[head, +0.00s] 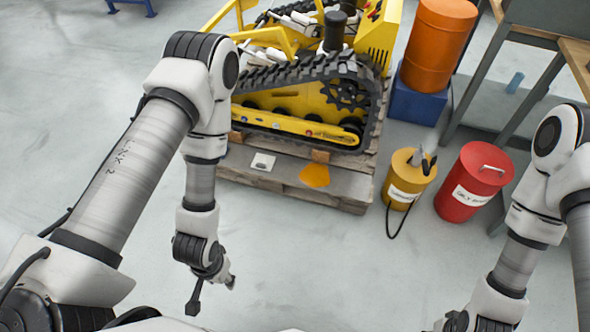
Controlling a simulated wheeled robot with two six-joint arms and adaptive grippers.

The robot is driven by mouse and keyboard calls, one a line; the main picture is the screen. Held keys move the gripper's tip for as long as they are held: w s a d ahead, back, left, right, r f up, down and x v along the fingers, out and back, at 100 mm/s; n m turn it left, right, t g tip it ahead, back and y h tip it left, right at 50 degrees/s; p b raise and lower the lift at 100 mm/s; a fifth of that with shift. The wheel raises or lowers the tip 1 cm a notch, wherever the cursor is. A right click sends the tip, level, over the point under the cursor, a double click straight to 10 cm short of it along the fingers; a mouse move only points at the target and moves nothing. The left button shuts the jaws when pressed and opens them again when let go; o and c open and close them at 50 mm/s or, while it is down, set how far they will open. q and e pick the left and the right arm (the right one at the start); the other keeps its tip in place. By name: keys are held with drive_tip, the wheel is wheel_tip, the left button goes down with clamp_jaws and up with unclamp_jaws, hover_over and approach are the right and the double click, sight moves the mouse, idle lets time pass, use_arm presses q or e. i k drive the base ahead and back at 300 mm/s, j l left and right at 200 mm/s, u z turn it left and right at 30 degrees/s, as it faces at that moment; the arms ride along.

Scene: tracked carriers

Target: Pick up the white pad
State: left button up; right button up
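The white pad (263,161) is a small, flat, pale square with a dark mark on it. It lies on the front boards of a wooden pallet (238,172), in front of the tracked yellow machine. My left gripper (212,296) hangs over the floor, nearer to me and to the left of the pad, well apart from it. Its fingers are spread and nothing is between them. My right gripper (455,322) shows only in part at the bottom edge, far to the right of the pad, and its fingertips are cut off.
An orange flat patch (314,175) lies right of the pad. The machine's black track (300,72) rises behind it. A yellow can (406,180) with a black cord and a red drum (472,182) stand right of the pallet. The floor (320,265) before the pallet is clear.

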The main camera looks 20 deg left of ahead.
sight(264, 162)
drive_tip(key=i+u, duration=0.35)
drive_tip(key=i, duration=0.4)
drive_tip(key=i+l+u, duration=0.1)
drive_tip(key=i+u, duration=0.2)
drive_tip(key=i, duration=0.45)
